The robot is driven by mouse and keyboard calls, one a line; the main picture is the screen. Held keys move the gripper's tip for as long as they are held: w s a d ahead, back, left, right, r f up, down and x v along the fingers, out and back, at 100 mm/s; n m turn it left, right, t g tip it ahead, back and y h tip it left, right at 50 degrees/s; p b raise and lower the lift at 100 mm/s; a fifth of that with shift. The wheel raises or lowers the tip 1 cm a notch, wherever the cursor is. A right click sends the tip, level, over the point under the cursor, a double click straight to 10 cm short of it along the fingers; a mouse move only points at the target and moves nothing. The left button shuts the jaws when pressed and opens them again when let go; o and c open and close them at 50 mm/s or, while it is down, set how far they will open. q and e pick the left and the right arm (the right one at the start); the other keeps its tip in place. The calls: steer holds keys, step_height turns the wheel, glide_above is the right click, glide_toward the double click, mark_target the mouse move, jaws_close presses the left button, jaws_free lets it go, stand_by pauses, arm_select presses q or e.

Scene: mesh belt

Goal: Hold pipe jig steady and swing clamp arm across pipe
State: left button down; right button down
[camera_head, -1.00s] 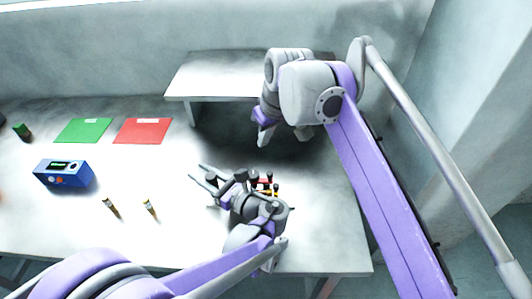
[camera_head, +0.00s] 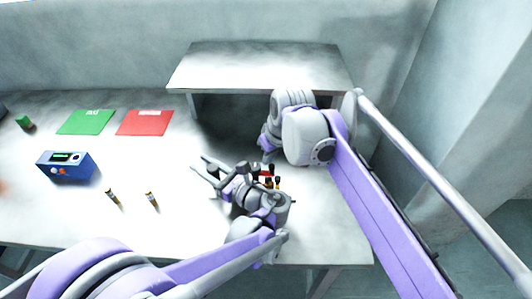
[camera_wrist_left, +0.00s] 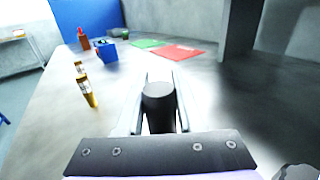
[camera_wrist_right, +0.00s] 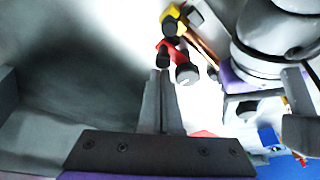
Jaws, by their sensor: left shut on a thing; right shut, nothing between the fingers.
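The pipe jig is mostly hidden behind my left arm in the head view. Its red clamp part (camera_head: 266,173) shows beside my left wrist, and in the right wrist view the red clamp (camera_wrist_right: 166,49) has black knobs. A yellow clamp part (camera_wrist_right: 172,14) and a copper-coloured pipe (camera_wrist_right: 205,48) are beyond it. My left gripper (camera_head: 200,165) is shut on a dark cylinder (camera_wrist_left: 158,98), perhaps the jig's handle. My right gripper (camera_wrist_right: 158,72) is shut and empty, its tips close to the red clamp; whether they touch, I cannot tell.
A raised shelf (camera_head: 255,68) stands behind my right gripper. Green (camera_head: 86,122) and red (camera_head: 146,122) mats, a blue box with a display (camera_head: 66,167) and two small upright cylinders (camera_head: 113,198) (camera_head: 151,201) are on the left of the table. The table between them is clear.

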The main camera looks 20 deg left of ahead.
mark_target(268, 175)
steer(key=shift+s+d+m+t+h, duration=0.15)
steer(key=shift+s+m+t+h, duration=0.15)
steer(key=shift+m, duration=0.8)
steer(key=m, duration=0.2)
steer(key=s+m+h, duration=0.1)
steer(key=m, duration=0.1)
steer(key=shift+s+d+t, duration=0.15)
steer(key=shift+s+t, duration=0.05)
steer(key=shift+t, duration=0.1)
steer(key=m, duration=0.2)
steer(key=s+m+h, duration=0.1)
steer(key=m, duration=0.1)
steer(key=m+h, duration=0.1)
steer(key=shift+s+a+m, duration=0.2)
steer(key=shift+s+m, duration=0.15)
steer(key=shift+m, duration=0.05)
steer(key=shift+s, duration=0.1)
stand_by(0.4)
steer(key=w, duration=0.4)
steer(key=shift+w+d+r, duration=0.1)
steer(key=shift+w+d, duration=0.05)
steer(key=shift+d, duration=0.05)
steer(key=v, duration=1)
steer(key=shift+s, duration=0.25)
steer(key=c, duration=1.5)
jaws_free()
steer(key=shift+d, duration=0.1)
steer(key=shift+c, duration=0.2)
